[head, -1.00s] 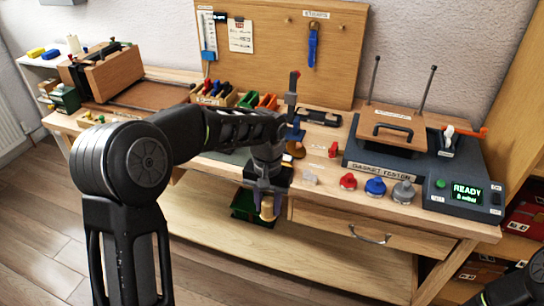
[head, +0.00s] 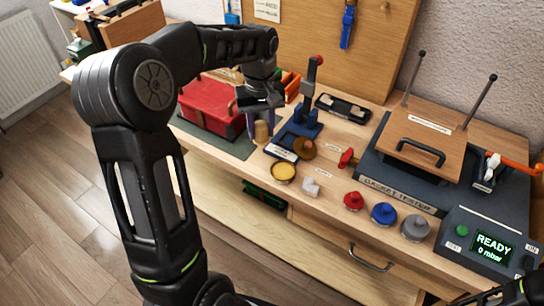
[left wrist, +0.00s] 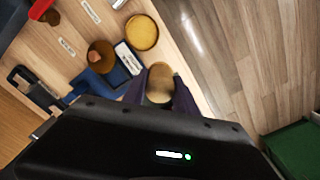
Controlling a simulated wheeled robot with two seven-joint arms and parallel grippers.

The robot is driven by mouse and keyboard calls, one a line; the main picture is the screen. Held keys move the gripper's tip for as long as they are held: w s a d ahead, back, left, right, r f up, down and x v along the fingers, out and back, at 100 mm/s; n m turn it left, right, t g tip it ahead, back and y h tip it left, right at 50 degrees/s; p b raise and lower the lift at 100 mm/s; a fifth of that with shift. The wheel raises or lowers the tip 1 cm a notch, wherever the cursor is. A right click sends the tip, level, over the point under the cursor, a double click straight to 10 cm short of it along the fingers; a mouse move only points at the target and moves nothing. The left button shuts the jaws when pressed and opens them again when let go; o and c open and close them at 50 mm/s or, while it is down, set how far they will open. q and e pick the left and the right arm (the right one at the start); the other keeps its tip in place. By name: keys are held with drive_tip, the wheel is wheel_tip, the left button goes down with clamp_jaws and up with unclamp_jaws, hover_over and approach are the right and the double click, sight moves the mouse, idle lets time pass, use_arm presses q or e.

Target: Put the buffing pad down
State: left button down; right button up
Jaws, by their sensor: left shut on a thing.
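My left gripper (head: 262,126) points down over the bench's front part, between the grey mat and the blue stand. It is shut on a tan, round-ended piece, which I take to be the buffing pad (head: 262,133). In the left wrist view the pad (left wrist: 160,84) shows as a tan disc between the two dark fingers. The fingers hide its sides, and I cannot tell whether it touches the bench. My right gripper is not in view; only a dark part of my right arm shows at the lower right.
A yellow-filled round dish (head: 283,172), a brown disc (head: 305,148) and a blue stand (head: 304,121) are close to the right of the gripper. A red case (head: 210,106) stands on the grey mat (head: 238,148) to the left. The gasket tester (head: 400,190) is further right.

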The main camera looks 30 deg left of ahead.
use_arm(q)
drive_tip(key=shift+s+r, duration=0.15)
drive_tip(key=shift+s, duration=0.25)
drive_tip(key=shift+w+f, duration=0.15)
drive_tip(key=shift+f, duration=0.05)
drive_tip(key=shift+f+p, duration=0.5)
drive_tip(key=shift+f, duration=2.5)
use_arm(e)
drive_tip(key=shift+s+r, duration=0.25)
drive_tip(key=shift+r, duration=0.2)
use_arm(q)
wheel_tip(320, 180, down, 3)
drive_tip(key=shift+p, duration=0.3)
drive_tip(key=shift+f, duration=0.35)
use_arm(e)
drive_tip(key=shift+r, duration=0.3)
